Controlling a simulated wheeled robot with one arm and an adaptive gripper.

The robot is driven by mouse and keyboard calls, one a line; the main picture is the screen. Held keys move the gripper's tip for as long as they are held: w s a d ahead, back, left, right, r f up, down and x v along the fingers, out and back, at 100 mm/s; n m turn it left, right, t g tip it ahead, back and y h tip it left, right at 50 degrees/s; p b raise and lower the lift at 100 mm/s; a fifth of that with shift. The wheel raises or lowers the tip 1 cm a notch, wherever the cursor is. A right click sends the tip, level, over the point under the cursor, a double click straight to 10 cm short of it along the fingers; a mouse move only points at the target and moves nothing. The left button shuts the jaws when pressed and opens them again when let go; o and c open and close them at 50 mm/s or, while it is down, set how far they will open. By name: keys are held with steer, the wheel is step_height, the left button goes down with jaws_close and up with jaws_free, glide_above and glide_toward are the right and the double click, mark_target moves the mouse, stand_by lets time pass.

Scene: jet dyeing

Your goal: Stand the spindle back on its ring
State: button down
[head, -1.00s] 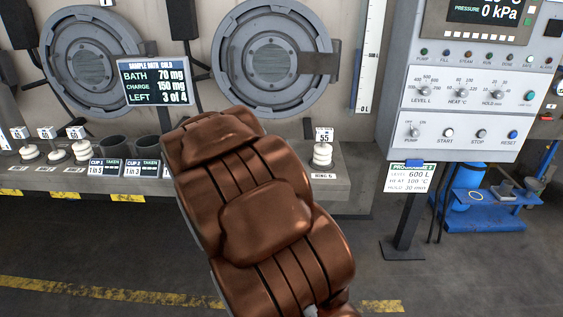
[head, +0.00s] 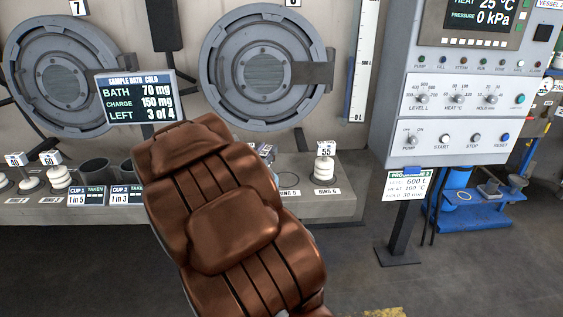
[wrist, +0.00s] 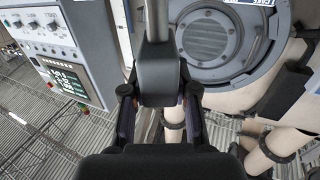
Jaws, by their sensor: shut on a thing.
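My gripper (wrist: 158,100) shows in the wrist view, its two dark fingers shut on a dark block with a grey rod rising from it, which I take as the spindle (wrist: 158,75). In the head view my brown arm hides the gripper and the held spindle. A white spindle tagged 55 (head: 325,170) stands upright at RING 6 (head: 327,191).
The grey ledge (head: 345,208) runs below the round vessel doors (head: 262,70). Cups (head: 95,170) and more white spindles (head: 58,178) stand at the left. A sample bath display (head: 137,97) stands behind them. The control panel (head: 450,137) is at the right. Dark floor lies in front.

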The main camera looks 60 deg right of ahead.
steer(key=w+d+f+p, duration=0.1)
steer(key=d+f, duration=0.1)
steer(key=d, duration=0.5)
steer(key=w+d+f+p, duration=0.2)
steer(key=d+f, duration=0.1)
steer(key=d, duration=0.4)
steer(key=shift+d, duration=0.3)
steer(key=shift+w, duration=0.1)
steer(key=shift+f, duration=0.1)
steer(key=c, duration=0.9)
jaws_free()
